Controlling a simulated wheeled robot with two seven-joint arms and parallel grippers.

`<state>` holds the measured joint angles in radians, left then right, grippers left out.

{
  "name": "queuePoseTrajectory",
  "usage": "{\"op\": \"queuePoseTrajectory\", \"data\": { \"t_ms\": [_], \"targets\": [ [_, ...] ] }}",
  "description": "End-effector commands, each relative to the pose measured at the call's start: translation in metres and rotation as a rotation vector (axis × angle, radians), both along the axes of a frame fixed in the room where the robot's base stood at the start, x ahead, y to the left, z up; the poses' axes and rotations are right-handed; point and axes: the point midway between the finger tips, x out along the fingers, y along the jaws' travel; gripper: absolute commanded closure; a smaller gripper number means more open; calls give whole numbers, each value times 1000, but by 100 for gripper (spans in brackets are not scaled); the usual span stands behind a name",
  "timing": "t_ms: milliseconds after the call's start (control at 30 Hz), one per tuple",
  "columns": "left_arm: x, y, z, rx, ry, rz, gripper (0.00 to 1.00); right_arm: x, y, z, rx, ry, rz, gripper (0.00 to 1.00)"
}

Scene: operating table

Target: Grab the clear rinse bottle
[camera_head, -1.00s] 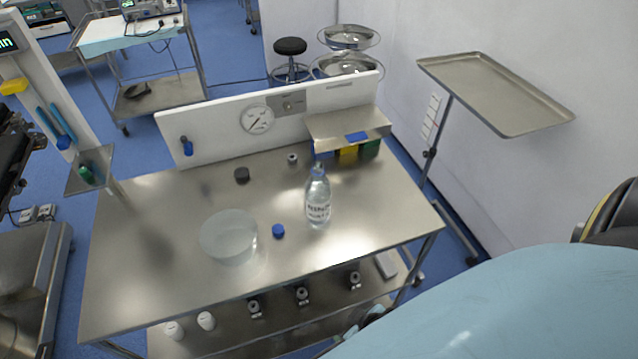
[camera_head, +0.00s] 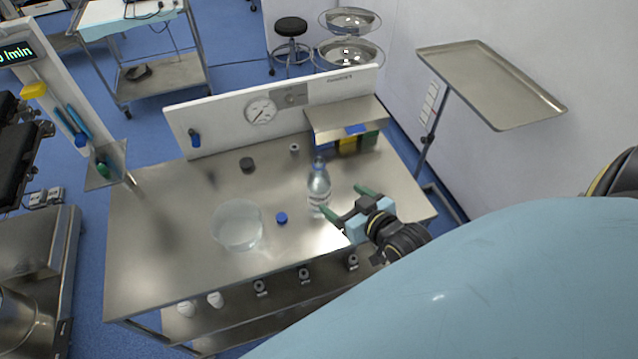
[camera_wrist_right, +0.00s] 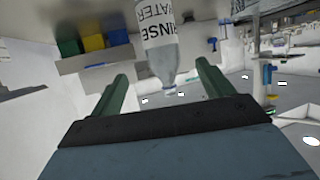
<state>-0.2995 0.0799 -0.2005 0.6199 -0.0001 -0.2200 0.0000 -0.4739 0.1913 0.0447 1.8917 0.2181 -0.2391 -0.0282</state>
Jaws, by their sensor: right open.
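The clear rinse bottle (camera_head: 318,184) stands upright on the steel table (camera_head: 165,215), right of centre, with a blue cap and a label. In the right wrist view the bottle (camera_wrist_right: 158,38) appears upside down, and its label reads "RINSE WATER". My right gripper (camera_head: 341,198) is open, with green fingers, just right of the bottle in the head view. In the right wrist view the bottle lies ahead, between the lines of the two fingers (camera_wrist_right: 162,70), and nothing is held. My left gripper is not in view.
A clear round bowl (camera_head: 238,225), a blue cap (camera_head: 281,218) and a dark round piece (camera_head: 247,165) lie left of the bottle. A steel shelf (camera_head: 345,115) with coloured boxes beneath it stands behind. A tray stand (camera_head: 490,85) is at the right.

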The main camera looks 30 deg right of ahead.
Motion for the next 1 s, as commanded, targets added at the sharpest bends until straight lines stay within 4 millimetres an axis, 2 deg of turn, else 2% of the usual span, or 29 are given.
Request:
{"op": "queuePoseTrajectory", "data": {
  "t_ms": [300, 567, 800, 1000],
  "targets": [
    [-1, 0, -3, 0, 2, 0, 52, 54, 2, -22, 1, 0, 1, 20],
    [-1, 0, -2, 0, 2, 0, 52, 71, 3, -28, 1, 2, 1, 20],
    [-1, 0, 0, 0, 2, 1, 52, 103, 6, -35, 0, 1, 1, 20],
    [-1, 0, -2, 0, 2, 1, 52, 117, 6, -42, 0, 3, 1, 20]
  ]
}}
